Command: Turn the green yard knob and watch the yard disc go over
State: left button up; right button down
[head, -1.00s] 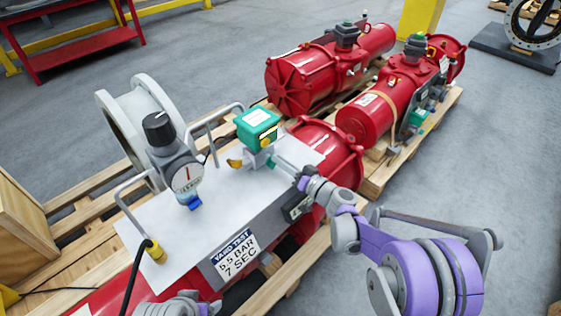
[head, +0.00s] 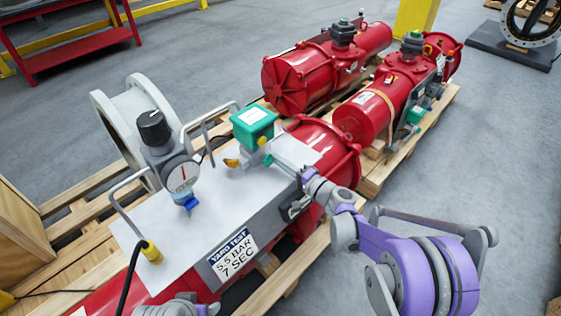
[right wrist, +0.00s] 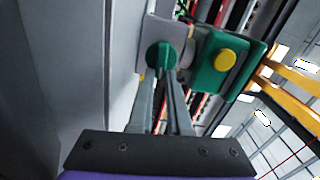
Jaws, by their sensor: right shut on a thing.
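The round green knob (right wrist: 160,57) shows in the right wrist view on a grey plate beside a green box. My right gripper (right wrist: 167,84) is shut on this knob, with both fingers reaching up to it. In the head view my right gripper (head: 274,160) reaches in from the right just below the green box (head: 254,122), and its fingers mostly hide the knob. The box has a yellow button (right wrist: 225,60) facing the wrist camera. I cannot pick out the yard disc for sure.
The knob's grey panel (head: 150,222) also carries a gauge (head: 182,177) with a black cap, metal handles and a yellow-ended cable. Its label (head: 234,254) reads YARD TEST, 5.5 BAR, 7 SEC. Red actuators (head: 290,85) lie on pallets behind. Grey floor on the right is open.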

jog(key=shift+f+m, duration=0.15)
jog(key=shift+m, duration=0.55)
jog(key=c, duration=0.9)
grip_release()
jog(key=shift+o, duration=0.2)
jog(key=v, duration=1.1)
jog(key=shift+p, duration=0.4)
